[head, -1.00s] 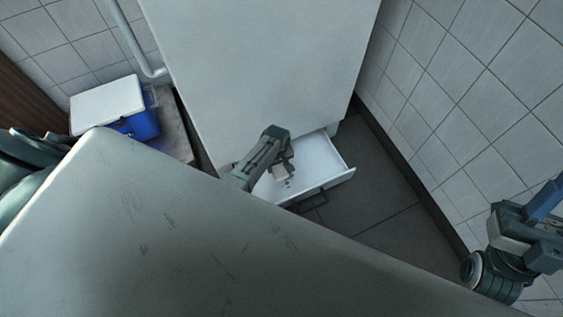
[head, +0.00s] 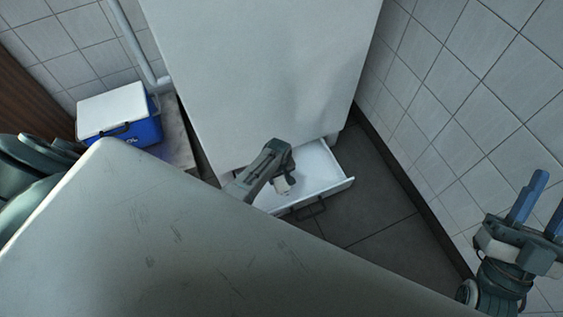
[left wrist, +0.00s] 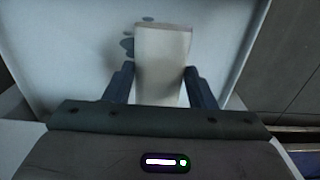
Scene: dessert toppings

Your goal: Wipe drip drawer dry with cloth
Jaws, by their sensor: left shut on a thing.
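The white drip drawer (head: 328,178) is pulled out at the foot of the tall white cabinet, its dark handle on the front. My left gripper (head: 284,178) reaches down into it and is shut on an off-white folded cloth (head: 284,187). In the left wrist view the cloth (left wrist: 162,55) stands between the two fingers (left wrist: 158,85), over the drawer floor. Dark wet spots (left wrist: 127,45) show on the floor just left of the cloth. I cannot tell whether the cloth touches the floor. My right gripper (head: 541,208) is open and empty at the right edge, far from the drawer.
The white cabinet (head: 260,70) rises right behind the drawer. A pale scratched surface (head: 150,235) fills the near left. A blue cool box with a white lid (head: 120,115) stands at the left. Dark floor (head: 375,190) is clear between the drawer and the tiled wall.

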